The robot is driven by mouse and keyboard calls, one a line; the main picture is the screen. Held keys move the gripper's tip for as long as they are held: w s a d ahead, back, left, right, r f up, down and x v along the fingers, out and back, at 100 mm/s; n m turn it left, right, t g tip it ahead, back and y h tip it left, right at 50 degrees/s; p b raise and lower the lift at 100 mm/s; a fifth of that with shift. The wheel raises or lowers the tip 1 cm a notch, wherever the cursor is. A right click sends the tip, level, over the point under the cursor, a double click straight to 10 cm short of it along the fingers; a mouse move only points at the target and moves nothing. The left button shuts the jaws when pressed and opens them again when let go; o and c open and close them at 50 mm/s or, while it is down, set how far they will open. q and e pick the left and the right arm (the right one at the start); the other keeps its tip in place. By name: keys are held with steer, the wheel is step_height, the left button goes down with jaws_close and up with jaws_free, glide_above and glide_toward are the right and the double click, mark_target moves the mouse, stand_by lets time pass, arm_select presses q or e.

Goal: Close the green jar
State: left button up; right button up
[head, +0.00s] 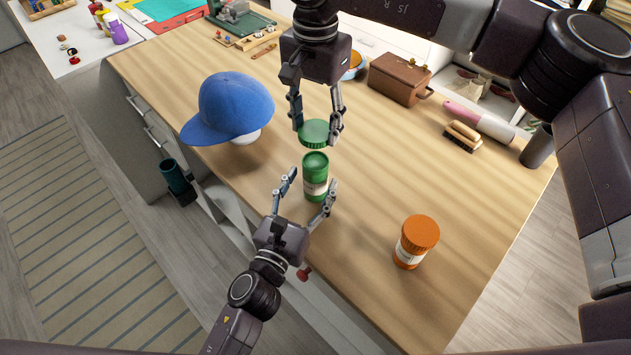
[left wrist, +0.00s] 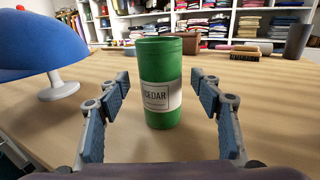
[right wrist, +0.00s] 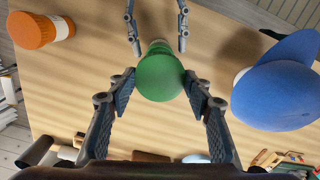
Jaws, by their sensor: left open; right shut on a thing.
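The green jar (head: 316,180) stands upright and open on the wooden table, its label reading "CEDAR" in the left wrist view (left wrist: 160,90). My left gripper (head: 306,190) is open, with one finger on each side of the jar and gaps between. My right gripper (head: 317,128) is shut on the green lid (head: 314,133) and holds it just above and behind the jar's mouth in the head view. In the right wrist view the lid (right wrist: 160,75) sits between the fingertips and hides most of the jar.
An orange jar (head: 416,243) with its lid on stands to the right. A blue cap (head: 230,108) on a white stand is to the left. A brush (head: 462,136) and a brown box (head: 399,80) lie farther back. The table between the jars is clear.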

mark_target(320, 166)
arm_select(q)
steer(key=shift+x, duration=1.7)
steer(key=shift+s, duration=0.1)
jaws_close()
